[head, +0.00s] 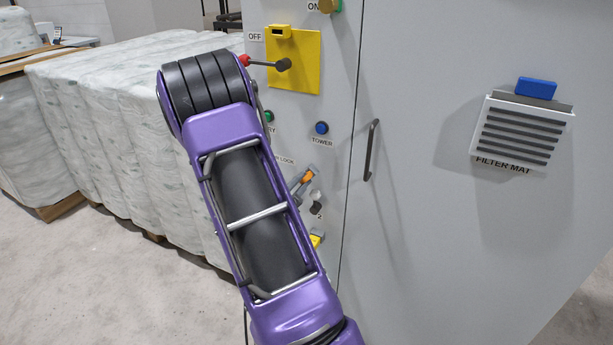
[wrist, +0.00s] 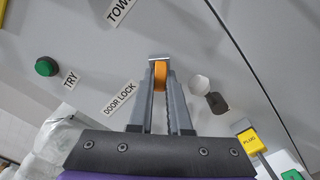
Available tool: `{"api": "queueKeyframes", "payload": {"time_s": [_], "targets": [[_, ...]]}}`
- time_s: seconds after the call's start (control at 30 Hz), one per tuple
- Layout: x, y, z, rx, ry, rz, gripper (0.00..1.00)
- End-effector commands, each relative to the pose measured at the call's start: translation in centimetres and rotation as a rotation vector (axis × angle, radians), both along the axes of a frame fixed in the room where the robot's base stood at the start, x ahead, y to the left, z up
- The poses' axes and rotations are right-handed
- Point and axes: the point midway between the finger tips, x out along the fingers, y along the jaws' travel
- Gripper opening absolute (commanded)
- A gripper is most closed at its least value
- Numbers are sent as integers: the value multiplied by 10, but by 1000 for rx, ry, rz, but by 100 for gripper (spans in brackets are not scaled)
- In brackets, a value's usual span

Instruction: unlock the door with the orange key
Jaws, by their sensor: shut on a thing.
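The orange key (wrist: 160,76) is between the fingers of my gripper (wrist: 160,95) in the wrist view, with a silvery part at the fingertips. In the head view the key (head: 308,176) shows at the end of my gripper (head: 302,183), close to the grey panel. A DOOR LOCK label (wrist: 118,98) is left of the gripper. A pale round fitting (wrist: 200,84) and a dark knob-like piece (wrist: 217,102) are just to its right. I cannot tell whether the key touches or enters a lock. The door (head: 430,250) is flush with the panel, with a dark handle (head: 371,150).
A green TRY button (wrist: 46,67) and a blue TOWER button (head: 322,128) sit nearby. A red-tipped lever (head: 265,63) on a yellow plate (head: 308,75) is above. A yellow tag (wrist: 247,140) hangs lower right. A filter mat holder (head: 520,130) is on the door. Wrapped stacks (head: 110,130) stand left.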

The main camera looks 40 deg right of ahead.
Motion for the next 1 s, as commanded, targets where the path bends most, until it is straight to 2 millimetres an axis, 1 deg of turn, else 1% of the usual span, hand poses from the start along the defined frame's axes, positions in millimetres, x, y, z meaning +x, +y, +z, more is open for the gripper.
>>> {"api": "queueKeyframes", "payload": {"time_s": [0.03,0.13,0.47,0.7,0.8,1.0], "targets": [[1,0,0,16,-42,2,0],[1,0,0,38,-93,2,0],[1,0,0,49,-120,2,0],[1,0,0,145,-346,2,0],[1,0,0,166,-397,1,0],[1,0,0,170,-405,1,0]]}}
